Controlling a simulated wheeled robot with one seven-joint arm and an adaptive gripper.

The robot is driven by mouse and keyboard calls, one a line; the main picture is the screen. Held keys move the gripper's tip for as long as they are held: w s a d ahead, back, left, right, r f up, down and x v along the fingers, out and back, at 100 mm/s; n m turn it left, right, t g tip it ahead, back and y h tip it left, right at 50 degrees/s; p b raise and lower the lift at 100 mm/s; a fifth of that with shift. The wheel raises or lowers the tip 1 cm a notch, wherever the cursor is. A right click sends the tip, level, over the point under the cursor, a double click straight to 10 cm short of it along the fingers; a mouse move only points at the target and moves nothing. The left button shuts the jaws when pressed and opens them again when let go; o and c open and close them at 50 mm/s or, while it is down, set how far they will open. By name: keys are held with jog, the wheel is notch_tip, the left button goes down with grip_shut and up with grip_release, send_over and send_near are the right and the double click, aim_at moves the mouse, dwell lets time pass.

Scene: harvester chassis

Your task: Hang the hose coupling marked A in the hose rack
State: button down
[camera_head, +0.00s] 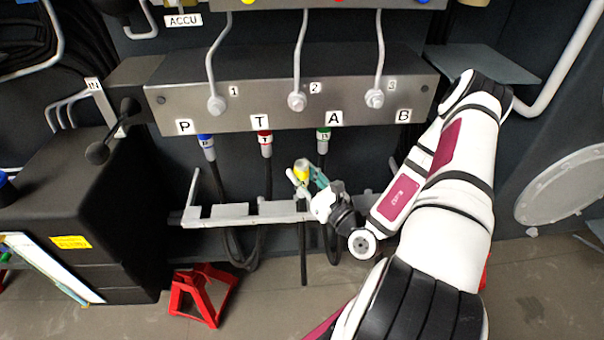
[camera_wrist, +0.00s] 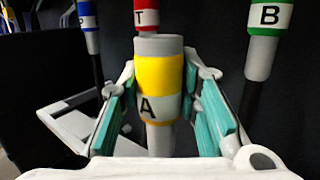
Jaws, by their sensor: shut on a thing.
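The hose coupling marked A (camera_wrist: 158,80), grey with a yellow band and a white label, is upright between my gripper's teal finger pads (camera_wrist: 158,105). In the head view, the yellow coupling (camera_head: 301,170) shows at the tip of my gripper (camera_head: 303,177), which is shut on it. It is below the manifold, between the red and green couplings in the picture. The hose rack (camera_head: 235,212), a grey slotted bar, is lower; its left part (camera_wrist: 75,112) shows in the wrist view. My gripper and arm hide its right part.
Blue P (camera_head: 207,143), red T (camera_head: 265,140) and green B (camera_head: 323,137) couplings hang from the manifold (camera_head: 290,105), hoses below. The green one is under the plate marked A. A red stand (camera_head: 203,292) is on the floor. A black box (camera_head: 85,215) stands left.

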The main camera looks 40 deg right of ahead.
dwell(0.4)
jog(key=b, duration=0.3)
send_over(304, 202)
jog(key=w, duration=0.1)
jog(key=shift+f, duration=2.4)
jog(key=shift+f+p, duration=0.1)
jog(key=shift+p, duration=0.25)
jog(key=shift+f+b, duration=1.4)
jog(key=shift+f, duration=1)
jog(key=c, duration=1.1)
grip_release()
jog(key=s+f, duration=0.1)
jog(key=s, duration=1)
jog(key=shift+s+d+f, duration=0.15)
jog(key=shift+s+f, duration=0.25)
